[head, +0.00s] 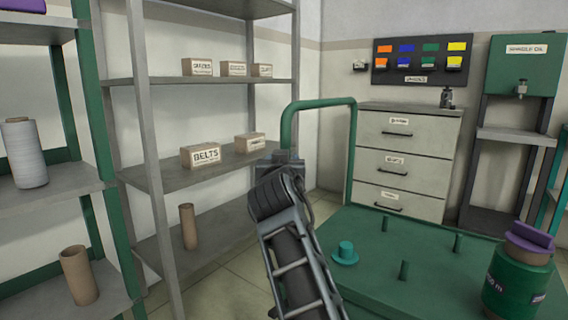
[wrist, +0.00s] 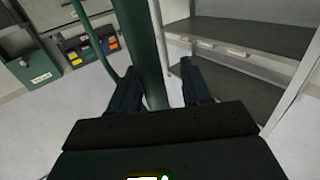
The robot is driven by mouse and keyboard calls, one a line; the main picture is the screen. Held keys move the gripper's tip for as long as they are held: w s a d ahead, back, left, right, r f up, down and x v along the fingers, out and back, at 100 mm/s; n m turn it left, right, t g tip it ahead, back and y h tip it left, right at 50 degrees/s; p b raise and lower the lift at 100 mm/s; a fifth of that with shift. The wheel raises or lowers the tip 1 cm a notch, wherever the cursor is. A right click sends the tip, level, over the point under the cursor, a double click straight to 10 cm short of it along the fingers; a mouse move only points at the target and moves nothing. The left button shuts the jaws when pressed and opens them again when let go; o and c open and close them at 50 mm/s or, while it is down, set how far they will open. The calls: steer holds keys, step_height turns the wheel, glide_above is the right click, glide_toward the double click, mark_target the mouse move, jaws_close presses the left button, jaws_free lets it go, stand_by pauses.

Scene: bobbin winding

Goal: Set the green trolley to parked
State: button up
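The green trolley (head: 440,270) stands at the lower right of the head view, a flat deck with upright pegs. Its tubular green handle (head: 320,103) rises at the deck's far left. My gripper (head: 287,157) is at the handle's left upright, which it partly hides. In the wrist view my gripper (wrist: 158,68) has its fingers apart, with a green upright (wrist: 143,40) of the handle between them. There is a clear gap on the right; the left finger looks close to the tube, contact unclear. The trolley's wheels are not visible.
On the deck are a green flanged piece (head: 345,253) and a green drum with a purple top (head: 518,275). Grey shelving (head: 205,180) with boxes stands left. A drawer cabinet (head: 408,155) and a green machine (head: 525,65) stand behind. Some floor shows between shelving and trolley.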

steer(key=shift+d, duration=0.1)
steer(key=s+p, duration=0.2)
steer(key=s, duration=0.5)
steer(key=shift+s+a, duration=0.2)
steer(key=shift+s, duration=0.2)
steer(key=shift+f, duration=0.15)
